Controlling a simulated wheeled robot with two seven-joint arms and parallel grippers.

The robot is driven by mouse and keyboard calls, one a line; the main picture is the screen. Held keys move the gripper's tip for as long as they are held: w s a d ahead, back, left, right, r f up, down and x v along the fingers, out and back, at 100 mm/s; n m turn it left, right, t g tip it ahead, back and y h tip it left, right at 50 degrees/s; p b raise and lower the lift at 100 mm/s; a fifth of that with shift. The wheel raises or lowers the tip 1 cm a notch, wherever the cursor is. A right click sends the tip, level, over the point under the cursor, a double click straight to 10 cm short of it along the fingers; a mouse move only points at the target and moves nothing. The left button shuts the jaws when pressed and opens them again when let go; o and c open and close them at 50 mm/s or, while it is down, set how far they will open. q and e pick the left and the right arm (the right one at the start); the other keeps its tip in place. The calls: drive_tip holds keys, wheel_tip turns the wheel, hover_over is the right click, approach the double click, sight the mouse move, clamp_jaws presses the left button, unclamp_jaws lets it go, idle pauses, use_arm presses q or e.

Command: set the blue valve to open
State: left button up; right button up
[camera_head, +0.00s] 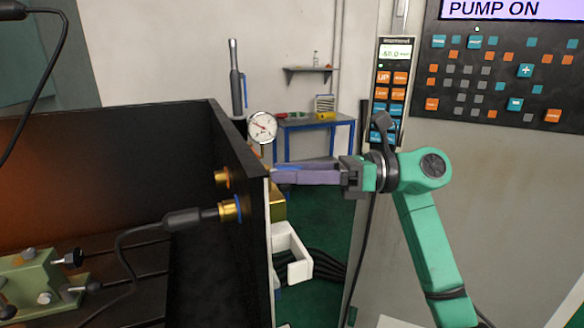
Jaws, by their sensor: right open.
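The blue valve handle (288,167) shows as a thin blue strip just beyond the outer right wall of the black box. My right gripper (280,173) reaches in from the right, its purple-grey fingers pointing left at the blue handle. The fingers hide most of the handle, and I cannot tell whether they touch it. The right gripper is open. A brass body (278,204) shows just below the fingers, partly hidden by the wall edge. The valve's setting cannot be read from here. My left gripper is not in view.
The black box wall (240,150) stands close left of the fingers. A round gauge (262,127) sits above them. A white bracket (292,255) is below. A keypad pendant (391,90) and a control panel (510,75) reading "PUMP ON" are at right. A black hose (185,219) joins a brass fitting (229,210).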

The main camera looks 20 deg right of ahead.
drive_tip(key=shift+c, duration=0.2)
clamp_jaws()
drive_tip(key=shift+w+d+r+n+g+y+p, duration=0.15)
drive_tip(key=shift+w+n+g+p, duration=0.15)
drive_tip(key=shift+n+g, duration=0.4)
drive_tip(key=shift+w+a+n+g+y+p, duration=0.15)
drive_tip(key=shift+n+g+p, duration=0.3)
drive_tip(key=shift+g, duration=0.6)
drive_tip(key=shift+w+d+r+n+g+y+p, duration=0.15)
drive_tip(key=shift+w+n+g+p, duration=0.15)
drive_tip(key=shift+n+g, duration=0.4)
drive_tip(key=shift+w+f+n+g, duration=0.1)
drive_tip(key=shift+f+n+g, duration=0.1)
drive_tip(key=shift+g, duration=0.4)
drive_tip(key=shift+f+n+g, duration=0.1)
drive_tip(key=shift+n+g, duration=0.05)
drive_tip(key=shift+g, duration=0.4)
drive_tip(key=shift+o, duration=0.2)
unclamp_jaws()
